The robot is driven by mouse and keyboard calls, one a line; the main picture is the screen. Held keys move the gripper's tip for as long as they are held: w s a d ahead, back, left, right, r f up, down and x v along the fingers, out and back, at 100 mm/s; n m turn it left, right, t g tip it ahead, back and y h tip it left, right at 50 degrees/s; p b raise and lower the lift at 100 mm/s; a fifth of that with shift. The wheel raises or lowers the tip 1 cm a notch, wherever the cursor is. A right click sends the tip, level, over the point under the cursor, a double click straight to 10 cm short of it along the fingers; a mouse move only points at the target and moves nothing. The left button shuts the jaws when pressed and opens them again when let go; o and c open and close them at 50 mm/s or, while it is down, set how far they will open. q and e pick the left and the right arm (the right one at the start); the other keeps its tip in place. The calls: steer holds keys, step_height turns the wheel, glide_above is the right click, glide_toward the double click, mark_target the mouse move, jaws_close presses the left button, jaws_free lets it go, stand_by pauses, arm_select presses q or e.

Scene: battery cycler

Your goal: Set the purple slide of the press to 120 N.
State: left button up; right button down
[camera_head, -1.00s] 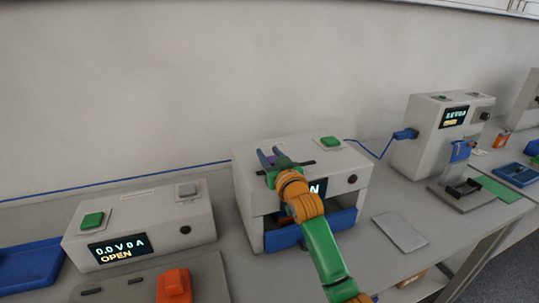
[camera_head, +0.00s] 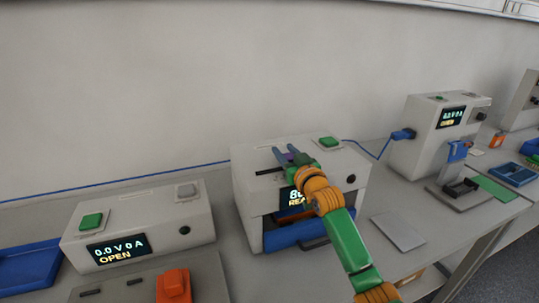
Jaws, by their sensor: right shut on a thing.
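The press (camera_head: 251,208) is the light grey box in the middle of the bench. The purple slide (camera_head: 290,157) sits in a dark slot on its top and is mostly covered by my gripper. My right gripper (camera_head: 286,157) is over the top of the press, shut on the purple slide. The press display (camera_head: 291,197) is partly hidden by my arm; it seems to start with "80" above "REA". My left gripper is not in view.
A green button (camera_head: 328,142) is on the press top, right of the slot. A tester box (camera_head: 160,222) reading "0.0 V 0 A OPEN" stands to the left. Another device (camera_head: 420,150) stands to the right with a blue cable. A grey plate (camera_head: 399,231) lies beside the press.

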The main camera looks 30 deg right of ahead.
steer(key=d, duration=0.3)
steer(key=shift+s+d, duration=0.1)
steer(key=shift+s, duration=0.3)
steer(key=shift+r, duration=0.1)
